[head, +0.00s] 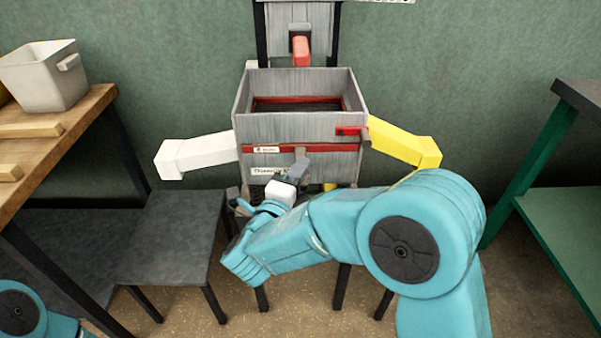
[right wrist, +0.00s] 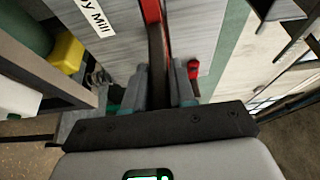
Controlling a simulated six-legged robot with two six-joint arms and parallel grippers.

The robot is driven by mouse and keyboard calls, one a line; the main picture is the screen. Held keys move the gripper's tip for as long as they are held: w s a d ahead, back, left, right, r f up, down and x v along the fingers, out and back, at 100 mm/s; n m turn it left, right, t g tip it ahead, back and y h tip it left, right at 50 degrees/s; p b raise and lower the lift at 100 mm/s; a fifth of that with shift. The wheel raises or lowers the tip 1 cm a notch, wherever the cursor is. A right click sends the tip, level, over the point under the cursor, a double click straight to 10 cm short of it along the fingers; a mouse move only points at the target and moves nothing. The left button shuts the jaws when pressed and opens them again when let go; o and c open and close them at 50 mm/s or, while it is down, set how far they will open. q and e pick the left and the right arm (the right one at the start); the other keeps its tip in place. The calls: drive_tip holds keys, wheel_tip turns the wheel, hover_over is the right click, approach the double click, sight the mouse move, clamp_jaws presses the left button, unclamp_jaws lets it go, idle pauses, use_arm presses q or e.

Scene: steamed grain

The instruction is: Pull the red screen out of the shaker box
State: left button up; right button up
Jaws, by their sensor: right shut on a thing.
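The grey shaker box (head: 255,128) stands in the middle of the head view, open at the top. The red screen (head: 330,148) shows as a red strip across its front, with a small white label at its left end; red edging also shows inside the box. My right gripper (head: 302,166) is at the middle of the red strip. In the right wrist view, its fingers (right wrist: 160,88) are shut on a dark piece at the red screen (right wrist: 152,10), seemingly its handle. How far the screen is out of its slot is hard to tell. My left gripper is out of view.
A red latch (head: 351,132) sits at the box's right front corner. A white spout (head: 198,153) sticks out left and a yellow spout (head: 402,144) right. A low dark stool (head: 172,235) stands front left, a wooden bench (head: 60,146) left, a green shelf (head: 570,225) right.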

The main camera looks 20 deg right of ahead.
sight(305, 188)
clamp_jaws()
drive_tip(key=shift+r+b, duration=0.2)
drive_tip(key=shift+b, duration=0.1)
drive_tip(key=shift+s+a+f+b, duration=0.1)
drive_tip(key=shift+s+b, duration=0.2)
drive_tip(key=shift+s, duration=0.1)
drive_tip(key=shift+s+a+b, duration=0.25)
drive_tip(key=shift+s+b, duration=0.1)
drive_tip(key=shift+s, duration=0.5)
drive_tip(key=shift+s+a+b, duration=0.25)
drive_tip(key=shift+s+b, duration=0.05)
drive_tip(key=shift+s, duration=0.5)
drive_tip(key=shift+s+a+b, duration=0.25)
drive_tip(key=shift+s+b, duration=0.1)
drive_tip(key=shift+s, duration=0.5)
drive_tip(key=shift+s+a+b, duration=0.25)
drive_tip(key=shift+s+b, duration=0.1)
drive_tip(key=shift+s, duration=0.6)
drive_tip(key=shift+s+a+b, duration=0.25)
drive_tip(key=shift+s+b, duration=0.05)
drive_tip(key=shift+s, duration=0.7)
